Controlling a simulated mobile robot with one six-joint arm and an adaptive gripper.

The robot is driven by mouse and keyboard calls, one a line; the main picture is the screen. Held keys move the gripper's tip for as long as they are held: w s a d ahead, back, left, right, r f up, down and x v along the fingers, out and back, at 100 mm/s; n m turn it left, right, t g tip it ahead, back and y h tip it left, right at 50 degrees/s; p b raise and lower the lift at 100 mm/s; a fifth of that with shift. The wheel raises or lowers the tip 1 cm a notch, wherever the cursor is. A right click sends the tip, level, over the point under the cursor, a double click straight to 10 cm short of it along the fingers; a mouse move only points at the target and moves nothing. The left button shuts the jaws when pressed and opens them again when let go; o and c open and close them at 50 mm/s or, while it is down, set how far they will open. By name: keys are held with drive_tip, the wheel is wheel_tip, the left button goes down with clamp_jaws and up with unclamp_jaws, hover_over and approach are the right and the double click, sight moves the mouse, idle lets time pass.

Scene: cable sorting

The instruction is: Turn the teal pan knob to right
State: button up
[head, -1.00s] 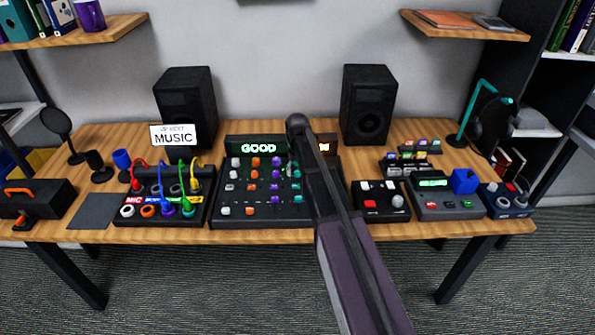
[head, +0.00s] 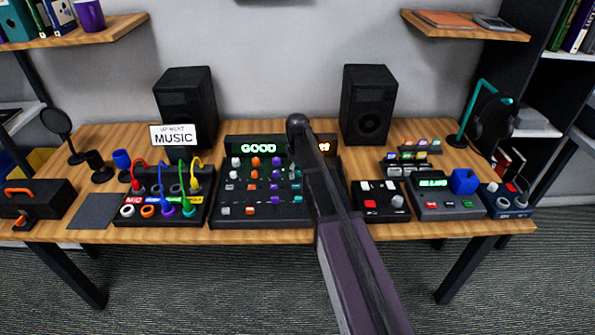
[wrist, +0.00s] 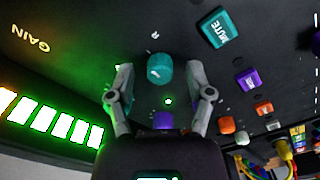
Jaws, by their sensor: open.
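The teal pan knob (wrist: 159,68) stands on the black mixer panel in the wrist view, with a faint pale mark on its top. My gripper (wrist: 160,80) is open, with one finger on each side of the knob. A gap shows on both sides, and contact cannot be made out. A small letter sits on the panel beyond the knob, and a green light glows next to it. In the head view the mixer (head: 233,209) is at the middle of the desk, and my arm hides the knob.
A teal MUTE button (wrist: 221,27) and a purple button (wrist: 247,79) lie right of the knob. A purple knob (wrist: 163,120) is close below it. A lit level meter (wrist: 45,117) is at left. Speakers (head: 367,105) and a cable patch box (head: 135,214) flank the mixer.

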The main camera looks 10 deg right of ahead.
sight(297, 171)
drive_tip(key=n, duration=0.7)
drive_tip(key=shift+n, duration=0.4)
wheel_tip(297, 171, up, 14)
drive_tip(key=p, duration=1.4)
drive_tip(key=s+m, duration=1.5)
drive_tip(key=s, duration=1)
drive_tip(key=shift+s+f+m+b, duration=0.25)
drive_tip(key=shift+f+m+b, duration=0.1)
drive_tip(key=shift+m, duration=0.05)
drive_tip(key=shift+c, duration=0.2)
idle(1.2)
